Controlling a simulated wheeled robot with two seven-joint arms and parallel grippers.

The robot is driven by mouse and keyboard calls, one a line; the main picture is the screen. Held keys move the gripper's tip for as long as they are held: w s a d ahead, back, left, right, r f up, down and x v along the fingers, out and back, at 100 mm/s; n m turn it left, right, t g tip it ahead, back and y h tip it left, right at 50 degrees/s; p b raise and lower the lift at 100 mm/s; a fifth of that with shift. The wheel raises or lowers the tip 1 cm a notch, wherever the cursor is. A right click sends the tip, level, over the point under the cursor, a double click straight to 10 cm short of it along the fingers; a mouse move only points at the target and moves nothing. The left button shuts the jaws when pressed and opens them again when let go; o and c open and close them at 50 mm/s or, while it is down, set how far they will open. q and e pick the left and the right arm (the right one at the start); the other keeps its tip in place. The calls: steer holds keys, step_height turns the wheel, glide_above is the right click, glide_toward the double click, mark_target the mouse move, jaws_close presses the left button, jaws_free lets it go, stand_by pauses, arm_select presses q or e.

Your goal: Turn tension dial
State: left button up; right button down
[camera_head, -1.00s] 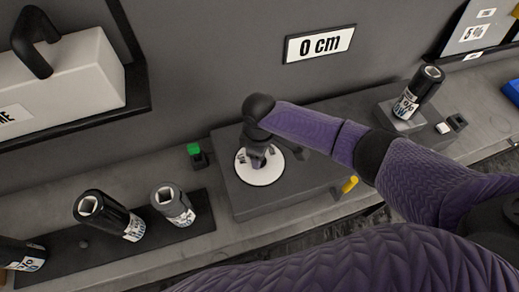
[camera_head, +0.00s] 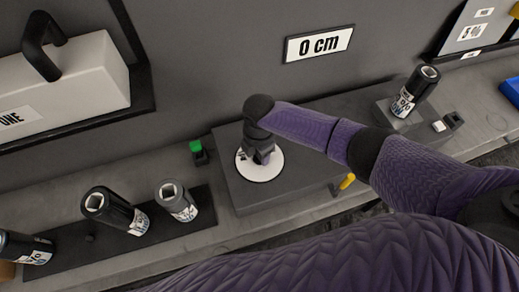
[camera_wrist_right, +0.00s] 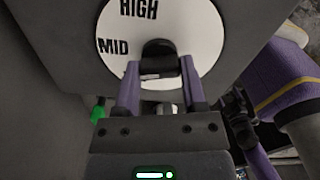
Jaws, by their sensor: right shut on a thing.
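The tension dial's white plate (camera_head: 268,174) lies on top of a dark grey box (camera_head: 232,190) on the bench. In the right wrist view the plate (camera_wrist_right: 200,40) reads HIGH at the top and MID at the left. A black knob (camera_wrist_right: 159,56) stands at its middle. My right gripper (camera_wrist_right: 159,78) is shut on the knob, with one finger on each side. In the head view my right gripper (camera_head: 262,155) is over the dial and hides the knob. The lower part of the plate is hidden by the gripper. My left gripper is not in view.
A green button (camera_head: 196,146) is left of the box and a yellow handle (camera_head: 347,181) sticks out at its right. Dark cylinders (camera_head: 115,210) stand on a black tray at left, another (camera_head: 413,92) at right. A wall sign (camera_head: 319,44) reads 0 cm.

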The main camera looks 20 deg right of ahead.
steer(key=shift+n, duration=0.9)
steer(key=n, duration=0.2)
steer(key=shift+n, duration=0.3)
steer(key=n, duration=0.3)
steer(key=shift+n+b, duration=0.3)
steer(key=shift+n, duration=0.2)
